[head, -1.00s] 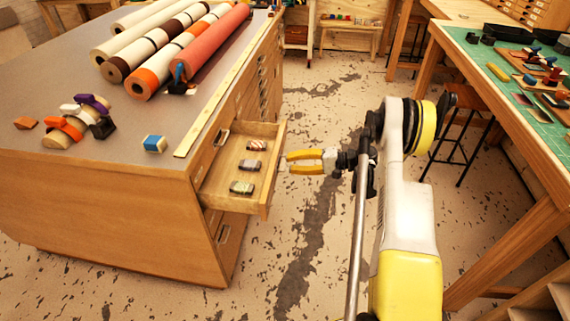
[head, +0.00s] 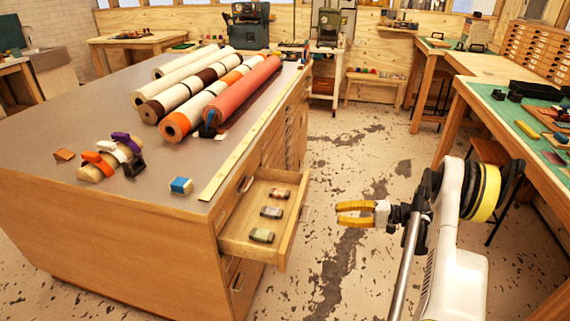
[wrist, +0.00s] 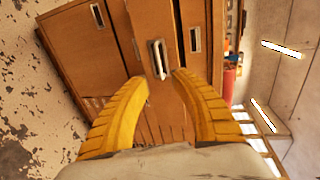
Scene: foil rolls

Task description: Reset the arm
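My gripper (head: 338,212) is at the right of the open drawer (head: 290,237), apart from it, in free air over the floor aisle. Its two yellow fingers are spread with nothing between them. In the wrist view the fingers (wrist: 160,80) frame a wooden drawer front with a metal handle (wrist: 157,58). The drawer sticks out of the wooden cabinet (head: 130,240) and holds several small wrapped items, one of them greenish (head: 261,235).
The cabinet top carries several long rolls, including a red roll (head: 240,95), a blue-and-white block (head: 181,186), a yellow ruler (head: 240,150) and strapped pieces (head: 100,165). A workbench with a green mat (head: 500,105) stands at right. The floor (head: 375,160) between is clear.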

